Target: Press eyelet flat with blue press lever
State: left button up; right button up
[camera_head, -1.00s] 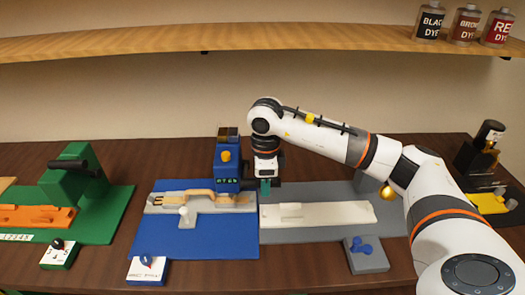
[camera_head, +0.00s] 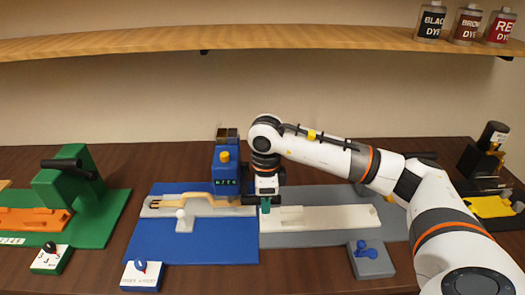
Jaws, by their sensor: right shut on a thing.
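The blue press (camera_head: 228,172) stands at the back of the blue base plate (camera_head: 215,248), with an orange knob and a small display. A tan strap (camera_head: 205,200) lies on the grey bed of this plate. The eyelet is too small to make out. My right gripper (camera_head: 265,205) points down at the right edge of the blue plate, beside the strap's right end. It is shut on a dark bar (camera_head: 250,200), which looks like the handle of the blue press lever; the gripper hides most of it. My left gripper is not in view.
A green station (camera_head: 85,205) with a black handle stands at the left. A grey station with a white bed (camera_head: 335,218) adjoins on the right, partly behind my arm. Switch boxes (camera_head: 142,275) sit in front. Dye bottles (camera_head: 466,25) stand on the shelf above.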

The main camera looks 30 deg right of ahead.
notch_tip(320, 180, down, 6)
jog(key=b, duration=0.4)
jog(key=shift+s+a+b, duration=0.3)
jog(key=shift+s, duration=0.15)
dwell(0.7)
jog(key=shift+w+d+r+p, duration=0.15)
jog(key=shift+r+p, duration=0.65)
jog(key=shift+r, duration=0.85)
